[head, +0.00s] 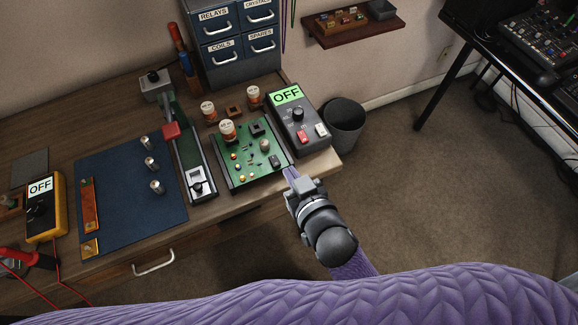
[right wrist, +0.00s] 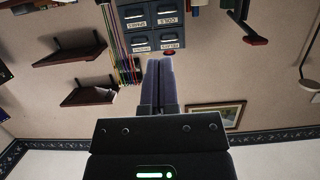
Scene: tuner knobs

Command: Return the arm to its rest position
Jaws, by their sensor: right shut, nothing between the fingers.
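My right gripper (head: 290,173) is at the front edge of the workbench, by the right corner of the green circuit board (head: 232,178). In the right wrist view its two fingers (right wrist: 159,62) lie together, shut with nothing between them. The wrist view looks toward the wall and the drawer cabinet (right wrist: 152,22), which appears upside down. My purple sleeve fills the bottom of the head view. My left gripper is not clearly seen.
A grey box with an OFF display (head: 299,122) stands right of the board. A blue mat (head: 125,205) with metal knobs (head: 151,162) and a yellow meter (head: 45,208) are at the left. A dark bin (head: 344,124) stands beyond the bench end. Open carpet lies right.

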